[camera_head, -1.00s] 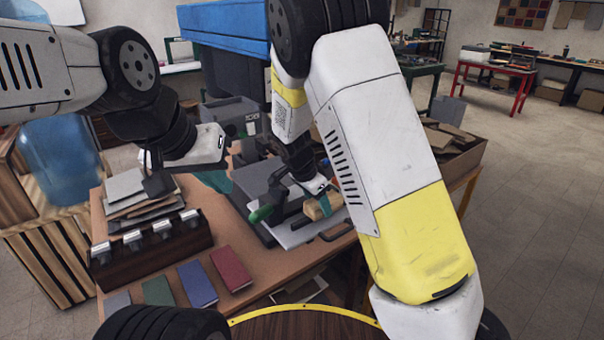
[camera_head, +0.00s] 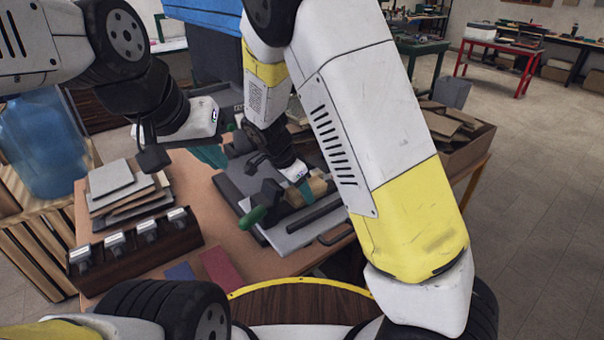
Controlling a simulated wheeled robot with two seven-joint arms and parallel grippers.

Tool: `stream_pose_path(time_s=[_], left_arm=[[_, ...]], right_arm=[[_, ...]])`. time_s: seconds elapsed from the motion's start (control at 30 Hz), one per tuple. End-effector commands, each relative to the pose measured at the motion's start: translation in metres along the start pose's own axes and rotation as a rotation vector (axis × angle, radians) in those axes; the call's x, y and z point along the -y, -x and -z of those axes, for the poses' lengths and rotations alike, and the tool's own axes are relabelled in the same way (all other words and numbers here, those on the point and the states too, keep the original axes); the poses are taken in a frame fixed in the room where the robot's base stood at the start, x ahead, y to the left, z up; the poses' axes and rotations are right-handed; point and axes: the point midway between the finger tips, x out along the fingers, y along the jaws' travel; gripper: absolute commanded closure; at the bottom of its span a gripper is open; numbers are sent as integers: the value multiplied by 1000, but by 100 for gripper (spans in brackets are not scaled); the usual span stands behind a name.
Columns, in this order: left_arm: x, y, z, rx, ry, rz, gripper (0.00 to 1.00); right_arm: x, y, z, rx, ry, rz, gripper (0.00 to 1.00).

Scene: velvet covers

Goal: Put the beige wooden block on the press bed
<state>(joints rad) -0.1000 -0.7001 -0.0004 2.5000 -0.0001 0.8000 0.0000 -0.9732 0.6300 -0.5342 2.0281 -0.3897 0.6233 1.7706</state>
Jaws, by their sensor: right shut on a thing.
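The beige wooden block (camera_head: 318,187) is held in my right gripper (camera_head: 306,190), which is shut on it with teal fingertips. The block is over or beside the dark grey press; I cannot tell whether it touches anything. The press has a green-knobbed handle (camera_head: 251,217) and a flat grey plate (camera_head: 287,238) at its front, which I take for the press bed. My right arm hides the press's right side. My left gripper (camera_head: 210,155) is left of the press, above the table; its teal fingertips are partly hidden, so its opening is unclear.
A dark wooden rack (camera_head: 135,257) with several metal-topped pieces stands at the table's left front, before a stack of grey boards (camera_head: 112,178). A red cover (camera_head: 221,268) lies near the front edge. A box of scraps (camera_head: 461,148) stands at right.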

Motion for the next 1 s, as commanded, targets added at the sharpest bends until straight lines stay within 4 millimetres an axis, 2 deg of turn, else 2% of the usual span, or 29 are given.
stream_pose_path(time_s=[0.2,0.23,0.33,0.7,0.77,1.0], left_arm=[[0,0,0,0,-1,0,100],[0,0,0,0,-1,0,100],[0,0,0,0,-1,0,100],[0,0,0,0,0,0,100],[0,0,0,0,0,0,100],[0,0,0,0,0,0,100]], right_arm=[[0,-2,0,-1,0,-1,100],[0,-3,0,0,0,-1,48],[0,-2,0,0,0,0,29],[0,1,1,0,-1,2,29],[1,7,1,0,0,3,29],[1,48,1,0,0,4,29]])
